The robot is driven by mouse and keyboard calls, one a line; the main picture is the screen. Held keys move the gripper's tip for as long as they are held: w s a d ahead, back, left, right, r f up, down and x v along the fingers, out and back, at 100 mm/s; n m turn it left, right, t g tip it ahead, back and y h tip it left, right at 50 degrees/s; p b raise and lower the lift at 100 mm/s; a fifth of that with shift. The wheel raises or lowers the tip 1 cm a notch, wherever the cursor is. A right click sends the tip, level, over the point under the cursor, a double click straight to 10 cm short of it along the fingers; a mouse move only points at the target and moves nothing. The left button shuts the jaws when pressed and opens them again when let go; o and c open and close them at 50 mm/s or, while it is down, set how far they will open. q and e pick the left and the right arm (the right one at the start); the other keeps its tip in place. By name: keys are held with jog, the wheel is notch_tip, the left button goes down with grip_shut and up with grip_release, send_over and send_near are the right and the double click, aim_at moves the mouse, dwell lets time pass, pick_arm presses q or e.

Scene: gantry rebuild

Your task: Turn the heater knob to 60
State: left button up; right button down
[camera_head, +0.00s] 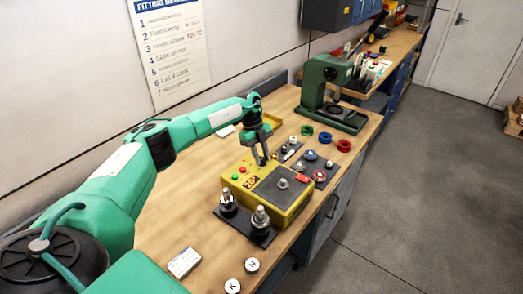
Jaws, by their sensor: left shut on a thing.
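The heater (300,207) is a yellow box on the bench with a dark plate on top. Its top panel carries a small dark display (251,183) whose reddish digits are too small to read surely, a red button (243,169) and a green button (235,176). My left gripper (262,160) points down at the panel's back corner, its fingers shut on the heater knob. The fingers hide most of the knob, so its setting cannot be read. My right gripper is out of view.
A black stand with metal posts (260,218) is in front of the heater. Red, blue and green rings (344,146) lie behind and right, near a green press (328,90). A white card (184,262) and round K and N pieces (232,286) lie at the front.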

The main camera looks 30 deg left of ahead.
pick_arm(q)
jog(key=shift+s+n+p, duration=0.1)
jog(key=shift+n+p, duration=0.4)
jog(key=shift+n, duration=0.1)
jog(key=shift+t, duration=0.3)
jog(key=o, duration=1)
jog(key=shift+f, duration=0.1)
jog(key=b+v, duration=0.4)
jog(key=v, duration=1)
jog(key=shift+a+f+b, duration=0.1)
jog(key=shift+a+b, duration=0.05)
jog(key=shift+b, duration=0.2)
